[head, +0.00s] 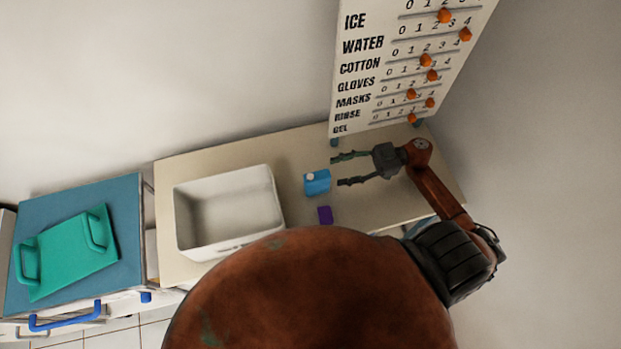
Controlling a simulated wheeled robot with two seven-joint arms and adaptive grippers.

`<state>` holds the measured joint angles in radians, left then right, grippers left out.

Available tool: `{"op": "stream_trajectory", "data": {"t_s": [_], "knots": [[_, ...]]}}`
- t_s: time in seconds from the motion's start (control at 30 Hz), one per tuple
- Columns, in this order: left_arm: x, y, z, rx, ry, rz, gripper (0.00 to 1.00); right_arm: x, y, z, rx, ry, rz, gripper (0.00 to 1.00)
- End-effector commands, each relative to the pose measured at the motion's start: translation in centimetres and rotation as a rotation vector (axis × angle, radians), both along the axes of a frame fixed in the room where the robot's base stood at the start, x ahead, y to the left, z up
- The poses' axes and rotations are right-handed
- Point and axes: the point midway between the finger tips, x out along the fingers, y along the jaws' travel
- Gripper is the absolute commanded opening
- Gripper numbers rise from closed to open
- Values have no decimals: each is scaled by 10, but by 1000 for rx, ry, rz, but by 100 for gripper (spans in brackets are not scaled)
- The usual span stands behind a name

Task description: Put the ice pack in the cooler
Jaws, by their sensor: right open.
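A small blue block with a white round cap, which looks like the ice pack (318,186), stands on the beige counter. A white open-topped bin, which looks like the cooler (225,249), stands to its left and appears empty inside. My right gripper (338,170) is open and empty, its fingers pointing left. Its fingertips are just right of the blue block, one near its upper right and one near its right side. I cannot tell whether they touch it. My left gripper is not in view.
A small purple block (325,215) lies just below the blue one. A board with word labels and orange sliders (365,60) stands behind the counter (170,170). A green panel with two handles (68,253) lies on a blue-topped cabinet (125,195) at left.

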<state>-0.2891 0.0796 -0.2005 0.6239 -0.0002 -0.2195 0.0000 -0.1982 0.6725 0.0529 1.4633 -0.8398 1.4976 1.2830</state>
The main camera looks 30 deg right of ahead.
Motion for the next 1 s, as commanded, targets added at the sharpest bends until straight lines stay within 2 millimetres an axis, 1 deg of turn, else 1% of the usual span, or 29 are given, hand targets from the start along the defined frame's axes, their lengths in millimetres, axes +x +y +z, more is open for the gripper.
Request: {"op": "stream_trajectory", "data": {"t_s": [0.03, 0.1, 0.23, 0.5, 0.73, 0.83, 1.0], "knots": [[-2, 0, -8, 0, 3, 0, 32, -1, -1, -10, -1, 7, 6, 46], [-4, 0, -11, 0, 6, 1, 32, -2, 0, -13, -2, 11, 12, 46], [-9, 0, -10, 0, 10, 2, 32, -1, 8, -12, -1, 10, 17, 46], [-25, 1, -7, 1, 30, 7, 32, 7, 36, -12, 2, 9, 14, 46], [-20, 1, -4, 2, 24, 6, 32, 16, 68, -15, 0, 9, 15, 46], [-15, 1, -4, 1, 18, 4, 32, 18, 74, -15, -1, 9, 15, 46], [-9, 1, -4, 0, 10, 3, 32, 18, 75, -16, -3, 11, 15, 46]]}}
